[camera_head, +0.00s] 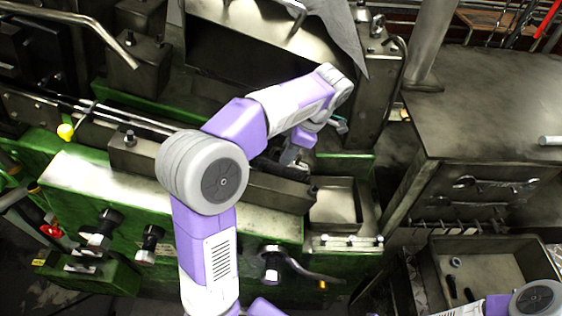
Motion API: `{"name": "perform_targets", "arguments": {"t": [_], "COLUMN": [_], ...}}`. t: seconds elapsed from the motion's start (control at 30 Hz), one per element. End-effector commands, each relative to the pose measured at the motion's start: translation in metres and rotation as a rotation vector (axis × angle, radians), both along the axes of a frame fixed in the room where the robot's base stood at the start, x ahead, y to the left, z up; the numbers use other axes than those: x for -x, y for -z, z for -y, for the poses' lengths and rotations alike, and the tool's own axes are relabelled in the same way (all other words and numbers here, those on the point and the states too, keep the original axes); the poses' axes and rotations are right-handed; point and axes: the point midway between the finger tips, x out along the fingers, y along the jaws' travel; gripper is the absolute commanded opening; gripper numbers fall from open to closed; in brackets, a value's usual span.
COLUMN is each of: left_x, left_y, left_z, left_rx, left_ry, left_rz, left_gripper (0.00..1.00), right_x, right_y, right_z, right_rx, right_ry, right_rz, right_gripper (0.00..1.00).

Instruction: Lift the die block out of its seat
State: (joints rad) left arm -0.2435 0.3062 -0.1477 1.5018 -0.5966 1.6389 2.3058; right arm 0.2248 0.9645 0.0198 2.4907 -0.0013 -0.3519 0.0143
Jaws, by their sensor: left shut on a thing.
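My left gripper (291,160) points down into the machine, in the middle of the picture. It is shut on a small dark piece, which looks like the die block, at the seat behind a long dark steel bar (283,190). My own arm and fingers hide most of the piece and its seat. I cannot tell whether the block is still touching the seat or is lifted clear. My right gripper is not in view; only a part of that arm shows at the bottom right corner.
An empty square metal tray (335,203) lies right of the bar. A steel cabinet (490,110) stands at right. Below it is an open bin (490,262) with a few small parts.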

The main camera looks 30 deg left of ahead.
Motion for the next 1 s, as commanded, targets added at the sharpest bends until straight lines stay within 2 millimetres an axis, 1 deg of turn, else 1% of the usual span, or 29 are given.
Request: {"name": "perform_targets", "arguments": {"t": [0.37, 0.57, 1.0], "left_x": [0.000, 0.000, -0.003], "left_y": [0.001, -0.002, -0.017], "left_z": [0.000, 0.001, 0.005], "left_rx": [0.001, 0.000, 0.000], "left_ry": [0.000, 0.000, 0.001], "left_rz": [-0.003, 0.001, 0.003], "left_gripper": [0.00, 0.00, 0.00], "right_x": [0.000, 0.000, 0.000], "right_y": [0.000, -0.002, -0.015], "right_z": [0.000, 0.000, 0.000], "right_rx": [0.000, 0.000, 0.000], "right_ry": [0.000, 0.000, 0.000], "right_rz": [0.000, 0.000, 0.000], "right_gripper": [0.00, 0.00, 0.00]}}
